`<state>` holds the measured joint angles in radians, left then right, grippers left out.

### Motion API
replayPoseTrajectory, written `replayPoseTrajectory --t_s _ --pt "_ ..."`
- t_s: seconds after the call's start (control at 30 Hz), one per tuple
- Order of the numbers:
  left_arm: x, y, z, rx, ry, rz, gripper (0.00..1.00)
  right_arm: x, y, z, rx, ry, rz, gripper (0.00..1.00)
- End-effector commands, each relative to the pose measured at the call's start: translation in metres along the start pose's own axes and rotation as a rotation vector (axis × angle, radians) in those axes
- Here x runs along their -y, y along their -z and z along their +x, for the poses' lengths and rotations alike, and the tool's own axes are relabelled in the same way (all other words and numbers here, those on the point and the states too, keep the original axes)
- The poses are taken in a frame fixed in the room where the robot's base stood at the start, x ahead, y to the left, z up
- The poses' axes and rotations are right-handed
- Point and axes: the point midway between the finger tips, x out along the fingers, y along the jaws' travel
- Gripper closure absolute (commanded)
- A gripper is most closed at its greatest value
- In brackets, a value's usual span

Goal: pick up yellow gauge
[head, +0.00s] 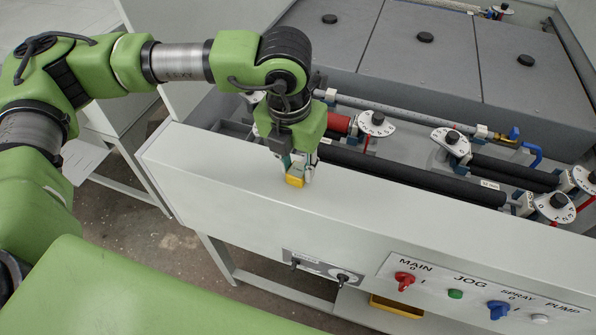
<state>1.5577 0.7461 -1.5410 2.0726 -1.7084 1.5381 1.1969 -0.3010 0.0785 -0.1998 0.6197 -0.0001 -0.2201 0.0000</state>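The yellow gauge (294,181) is a small yellow block at the top edge of the machine's pale front panel, low between my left gripper's fingertips. My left gripper (297,172) points down over it, with a finger close on either side. The fingers and wrist hide the gauge's upper part. I cannot tell whether the fingers press on it or whether it rests on the ledge. My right gripper is not in view.
Behind the ledge lie black rollers (400,176) and white dials (376,124) with black knobs. Grey covers (420,50) stand further back. The front panel bears a red MAIN switch (405,281), a green button (455,294) and a blue switch (498,309). The ledge right of the gripper is clear.

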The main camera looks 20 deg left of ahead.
Motion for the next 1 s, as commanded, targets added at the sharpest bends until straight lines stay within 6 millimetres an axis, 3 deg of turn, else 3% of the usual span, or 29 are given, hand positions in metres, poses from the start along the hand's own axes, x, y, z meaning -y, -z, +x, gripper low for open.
replayPoseTrajectory --t_s 0.37,0.57,0.7,1.0 --pt "0.0 -0.001 -0.001 0.001 0.0 0.0 0.97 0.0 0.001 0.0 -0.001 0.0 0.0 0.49" --pt "0.0 -0.003 -0.013 0.004 0.0 0.0 0.97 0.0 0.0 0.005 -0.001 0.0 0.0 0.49" --pt "0.001 -0.003 -0.034 0.006 0.001 0.004 0.97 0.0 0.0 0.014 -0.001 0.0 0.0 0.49" --pt "0.011 0.048 -0.1 0.008 0.0 0.007 0.97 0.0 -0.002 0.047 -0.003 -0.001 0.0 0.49"
